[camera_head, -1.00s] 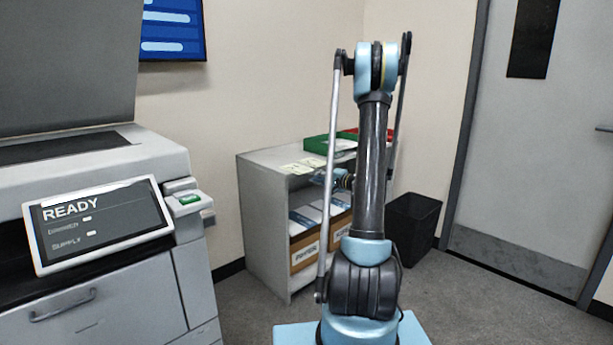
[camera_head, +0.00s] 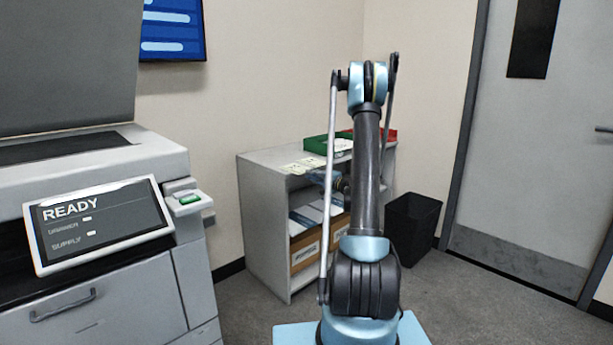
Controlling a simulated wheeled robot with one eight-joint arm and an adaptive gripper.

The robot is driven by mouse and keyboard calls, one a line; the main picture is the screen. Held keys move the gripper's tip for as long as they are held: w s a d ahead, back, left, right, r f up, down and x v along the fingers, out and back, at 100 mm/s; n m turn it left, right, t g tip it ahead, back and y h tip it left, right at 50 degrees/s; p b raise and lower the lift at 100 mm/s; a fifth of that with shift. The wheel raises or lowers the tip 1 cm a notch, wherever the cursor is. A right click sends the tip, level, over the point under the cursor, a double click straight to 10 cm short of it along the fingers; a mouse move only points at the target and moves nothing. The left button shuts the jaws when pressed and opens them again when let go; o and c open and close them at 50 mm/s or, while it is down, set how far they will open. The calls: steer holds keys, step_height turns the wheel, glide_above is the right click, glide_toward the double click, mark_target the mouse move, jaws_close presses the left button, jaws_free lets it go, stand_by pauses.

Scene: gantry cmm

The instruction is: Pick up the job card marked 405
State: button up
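Several small pale cards (camera_head: 300,166) lie on the top of the grey shelf unit (camera_head: 262,172), near its left front. Their markings are too small to read, so I cannot tell which is 405. My arm stands in front of the shelf, and its upper links cover part of the shelf top. Part of the wrist shows just right of the cards, behind the arm's thin rod. My gripper's fingertips are hidden or too small to make out.
A green tray (camera_head: 318,145) and a red tray (camera_head: 389,135) sit at the back of the shelf top. Labelled boxes (camera_head: 305,251) fill the shelf below. A black bin (camera_head: 413,226) stands right of the shelf. A large grey printer (camera_head: 120,290) stands at left.

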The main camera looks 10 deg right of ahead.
mark_target(307, 167)
steer(key=shift+x, duration=1.95)
jaws_close()
step_height(307, 167, up, 2)
steer(key=shift+r, duration=0.25)
steer(key=shift+s+d, duration=0.1)
steer(key=shift+s, duration=0.05)
